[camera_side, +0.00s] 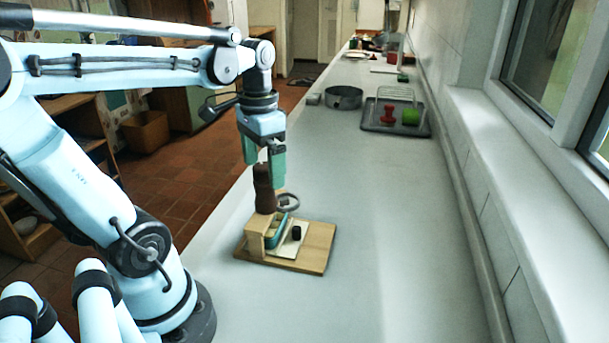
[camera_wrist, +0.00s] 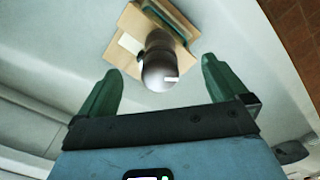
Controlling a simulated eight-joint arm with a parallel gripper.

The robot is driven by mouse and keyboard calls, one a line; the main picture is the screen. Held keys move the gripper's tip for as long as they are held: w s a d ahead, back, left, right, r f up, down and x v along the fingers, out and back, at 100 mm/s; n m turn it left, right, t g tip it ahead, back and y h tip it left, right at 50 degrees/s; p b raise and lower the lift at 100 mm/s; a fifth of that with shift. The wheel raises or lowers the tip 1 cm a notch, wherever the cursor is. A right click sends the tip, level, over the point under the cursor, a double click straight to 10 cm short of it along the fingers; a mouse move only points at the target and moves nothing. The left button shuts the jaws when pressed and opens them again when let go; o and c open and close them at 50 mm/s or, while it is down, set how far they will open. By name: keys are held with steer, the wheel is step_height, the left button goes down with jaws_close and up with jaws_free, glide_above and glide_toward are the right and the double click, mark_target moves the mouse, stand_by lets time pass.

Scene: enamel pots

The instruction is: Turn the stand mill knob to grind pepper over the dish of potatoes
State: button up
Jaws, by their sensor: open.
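The brown pepper mill (camera_side: 264,190) stands upright in a wooden stand (camera_side: 316,250) on the counter. Its dark rounded top, the knob (camera_wrist: 160,68), shows in the wrist view ahead of my fingers. My gripper (camera_side: 265,172) points down over the mill, with its green fingers open and apart. In the wrist view my open gripper (camera_wrist: 160,64) has one finger to each side of the knob; I cannot tell whether either touches it. A teal dish (camera_side: 278,231) sits low in the stand, partly hidden; I cannot make out potatoes in it.
A grey ring (camera_side: 288,202) and a small black block (camera_side: 297,232) are at the stand. Farther back are a round grey pan (camera_side: 343,97) and a dark tray (camera_side: 393,130) with red and green items. The counter right of the stand is clear, up to the wall.

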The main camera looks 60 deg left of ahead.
steer(key=n, duration=1.2)
steer(key=shift+n, duration=0.3)
steer(key=shift+c, duration=0.5)
steer(key=c, duration=1.4)
